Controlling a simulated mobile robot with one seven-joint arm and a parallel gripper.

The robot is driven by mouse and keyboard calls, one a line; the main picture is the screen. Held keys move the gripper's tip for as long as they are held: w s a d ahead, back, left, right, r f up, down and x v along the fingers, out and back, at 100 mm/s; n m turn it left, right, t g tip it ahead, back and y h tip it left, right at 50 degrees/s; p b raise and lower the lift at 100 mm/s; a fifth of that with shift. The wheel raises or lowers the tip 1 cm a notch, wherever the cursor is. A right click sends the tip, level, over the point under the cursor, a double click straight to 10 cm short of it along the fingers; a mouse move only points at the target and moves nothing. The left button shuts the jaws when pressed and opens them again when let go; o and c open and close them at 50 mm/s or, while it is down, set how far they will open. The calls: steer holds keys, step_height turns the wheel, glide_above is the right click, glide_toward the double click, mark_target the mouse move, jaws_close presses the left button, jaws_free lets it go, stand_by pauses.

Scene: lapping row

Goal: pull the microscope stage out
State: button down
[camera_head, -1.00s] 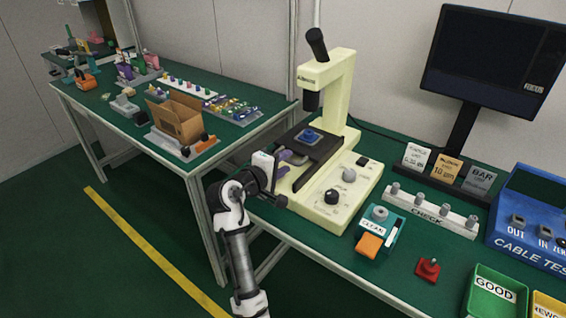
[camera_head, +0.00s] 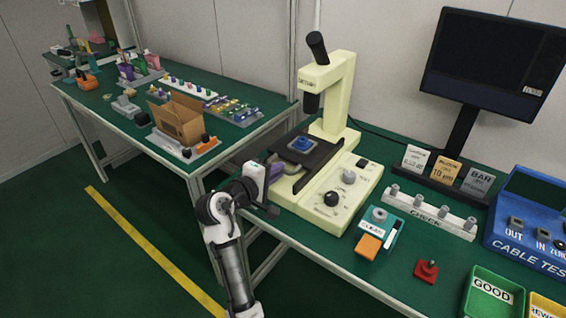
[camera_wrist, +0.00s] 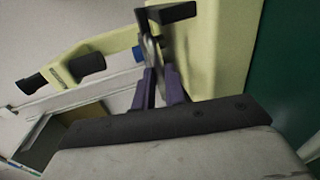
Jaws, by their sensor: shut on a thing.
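The cream microscope (camera_head: 341,95) stands on the green bench, its black stage (camera_head: 322,153) low under the objective. A blue piece (camera_head: 303,144) lies on the stage, which sticks out toward the front left of the base. My gripper (camera_head: 277,171) is at the stage's front left end, its purple fingers shut on the stage. In the wrist view, the fingers of my gripper (camera_wrist: 160,78) close on a thin part seen edge-on; which part of the stage this is, I cannot tell. The microscope's cream body (camera_wrist: 215,45) shows behind them.
A teal tray (camera_head: 388,224) with an orange block, a CHECK rack (camera_head: 430,218) and a red knob piece (camera_head: 427,270) stand to the right. A monitor (camera_head: 497,65) is behind. The left bench holds a cardboard box (camera_head: 178,120). Open floor lies at the front left.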

steer(key=v, duration=0.2)
steer(key=f+p+v, duration=0.1)
steer(key=v, duration=0.2)
steer(key=p+v, duration=0.1)
steer(key=v, duration=0.1)
steer(key=shift+s+a+f, duration=0.15)
steer(key=shift+s+a, duration=0.1)
steer(key=shift+s, duration=0.05)
steer(key=shift+s+a+f, duration=0.1)
steer(key=shift+s+f, duration=0.05)
steer(key=shift+f, duration=0.05)
steer(key=c, duration=1.5)
jaws_free()
steer(key=shift+s, duration=0.1)
steer(key=shift+o, duration=0.2)
steer(key=shift+a+r, duration=0.1)
steer(key=b+v, duration=0.1)
steer(key=v, duration=1.2)
steer(key=shift+s, duration=0.3)
steer(key=shift+a+r, duration=0.15)
steer(key=shift+a, duration=0.1)
